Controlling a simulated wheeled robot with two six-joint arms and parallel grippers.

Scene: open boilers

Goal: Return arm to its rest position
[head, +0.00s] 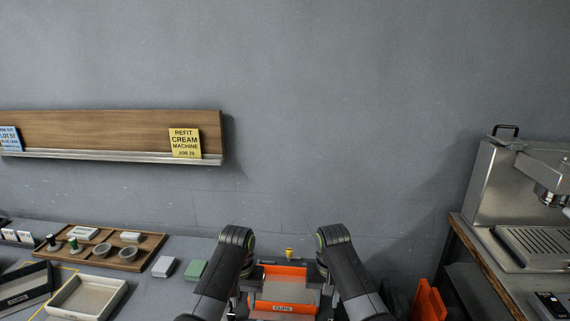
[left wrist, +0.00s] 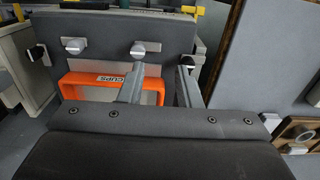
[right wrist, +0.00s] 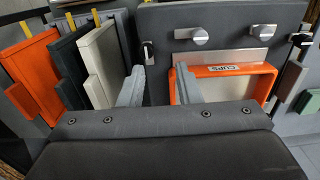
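Both of my arms show in the head view, folded side by side at the bottom middle; their fingertips are not visible there. In the left wrist view, my left gripper (left wrist: 160,68) has its two grey fingers apart, with nothing between them. Beyond them are a dark panel with metal knobs and an orange frame (left wrist: 85,82) with a "CUPS" label. In the right wrist view, my right gripper (right wrist: 160,69) also has its fingers apart and empty. The orange frame also shows there (right wrist: 272,84), right of the fingers. I cannot tell whether any finger touches the panel.
A wooden tray (head: 148,262) with small cups and a cream tray (head: 118,290) lie on the left counter. An espresso machine (head: 490,190) stands at the right. Orange, dark and cream upright panels (right wrist: 40,75) stand left in the right wrist view.

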